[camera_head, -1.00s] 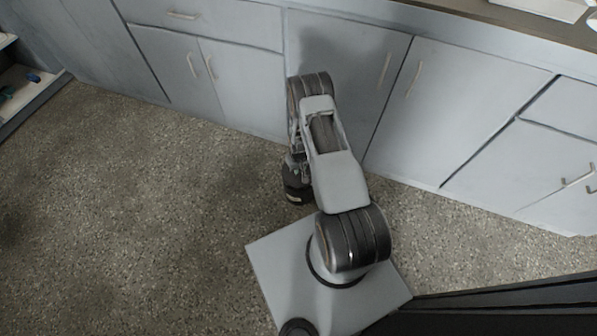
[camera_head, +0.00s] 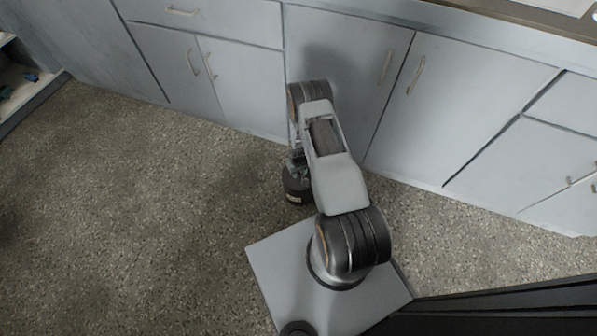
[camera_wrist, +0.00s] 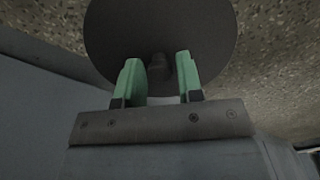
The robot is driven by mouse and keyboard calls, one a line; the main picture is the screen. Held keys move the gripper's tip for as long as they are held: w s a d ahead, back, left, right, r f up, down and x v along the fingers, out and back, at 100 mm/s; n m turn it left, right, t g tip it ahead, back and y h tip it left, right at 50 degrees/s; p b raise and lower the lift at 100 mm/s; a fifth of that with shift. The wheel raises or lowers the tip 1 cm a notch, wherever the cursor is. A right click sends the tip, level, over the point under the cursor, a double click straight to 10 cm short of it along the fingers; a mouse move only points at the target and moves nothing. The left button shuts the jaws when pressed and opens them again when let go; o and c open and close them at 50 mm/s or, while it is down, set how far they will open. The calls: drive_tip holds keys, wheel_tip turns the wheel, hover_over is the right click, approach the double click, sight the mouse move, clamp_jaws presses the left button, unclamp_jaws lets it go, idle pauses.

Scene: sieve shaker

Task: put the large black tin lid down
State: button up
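The large black tin lid (camera_wrist: 215,40) fills the upper middle of the wrist view as a dark round disc, its far edge cut off by the frame. A short dark knob (camera_wrist: 158,66) stands at its centre. My gripper (camera_wrist: 159,72) has its two green fingertips on either side of the knob, with a visible gap on each side, so it looks open around the knob. I cannot tell whether the lid rests on anything.
Grey cabinets (camera_head: 345,60) with pale handles stand close behind my arm. A counter edge (camera_head: 480,22) runs above them. Speckled floor (camera_head: 140,220) lies open on the left. A low shelf (camera_head: 30,90) with small items is at the far left.

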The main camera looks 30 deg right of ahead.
drive_tip(key=shift+o, duration=1.2)
drive_tip(key=shift+r, duration=0.1)
drive_tip(key=a+r+t+p, duration=0.1)
drive_tip(key=a+r+p, duration=0.15)
drive_tip(key=r, duration=1.55)
drive_tip(key=a+r+p, duration=0.2)
drive_tip(key=r+p, duration=0.1)
drive_tip(key=r, duration=1.4)
drive_tip(key=s+a+r+t, duration=0.1)
drive_tip(key=s+a+r, duration=0.1)
drive_tip(key=s+r, duration=0.6)
drive_tip(key=s+a+r, duration=0.3)
drive_tip(key=s+r, duration=0.5)
drive_tip(key=r, duration=0.1)
drive_tip(key=shift+r+t, duration=0.15)
drive_tip(key=shift+t, duration=0.25)
